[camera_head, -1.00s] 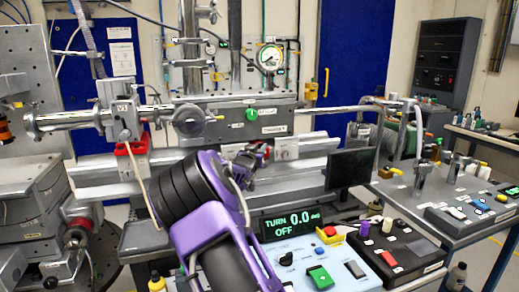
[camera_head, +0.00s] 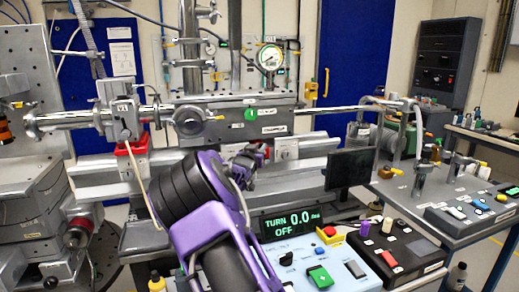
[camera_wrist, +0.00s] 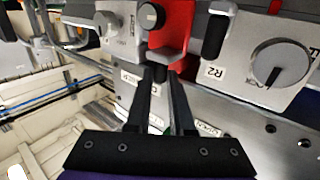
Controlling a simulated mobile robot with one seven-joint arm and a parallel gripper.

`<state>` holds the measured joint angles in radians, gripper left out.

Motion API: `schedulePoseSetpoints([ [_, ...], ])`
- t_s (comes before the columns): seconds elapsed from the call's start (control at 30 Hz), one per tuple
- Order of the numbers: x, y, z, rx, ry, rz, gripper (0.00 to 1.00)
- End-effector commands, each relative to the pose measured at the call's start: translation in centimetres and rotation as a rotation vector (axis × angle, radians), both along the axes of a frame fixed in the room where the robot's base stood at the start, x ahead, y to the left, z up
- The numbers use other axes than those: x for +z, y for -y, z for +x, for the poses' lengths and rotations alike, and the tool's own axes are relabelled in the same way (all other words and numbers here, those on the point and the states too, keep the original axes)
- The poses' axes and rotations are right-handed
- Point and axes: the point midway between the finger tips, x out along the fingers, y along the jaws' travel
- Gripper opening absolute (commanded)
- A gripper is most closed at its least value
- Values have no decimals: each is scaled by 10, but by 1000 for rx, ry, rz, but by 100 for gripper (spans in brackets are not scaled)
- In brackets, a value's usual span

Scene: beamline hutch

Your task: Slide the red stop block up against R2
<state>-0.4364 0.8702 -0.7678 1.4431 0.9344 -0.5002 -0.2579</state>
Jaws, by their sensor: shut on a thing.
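The red stop block (camera_wrist: 173,30) stands upright on the rail at the top middle of the wrist view. My gripper (camera_wrist: 166,72) is shut on its lower part, with the two black fingers reaching up to it. The grey R2 carriage (camera_wrist: 245,68), with its R2 label and a round knob, is just right of the block. I cannot tell whether block and carriage touch. In the head view, my gripper is mostly hidden behind my purple wrist, and a pale carriage (camera_head: 286,149) shows to its right.
In the head view, a monitor (camera_head: 350,168) and a control box (camera_head: 308,262) stand right of my arm, and a red clamp (camera_head: 133,146) is at left.

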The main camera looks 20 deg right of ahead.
Motion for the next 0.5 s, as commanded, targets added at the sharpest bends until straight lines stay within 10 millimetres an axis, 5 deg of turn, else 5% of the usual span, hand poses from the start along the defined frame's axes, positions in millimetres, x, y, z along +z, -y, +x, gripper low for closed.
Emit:
schedulePoseSetpoints([
  [0.5, 1, -26, 0, 1, -2, 1, 0],
])
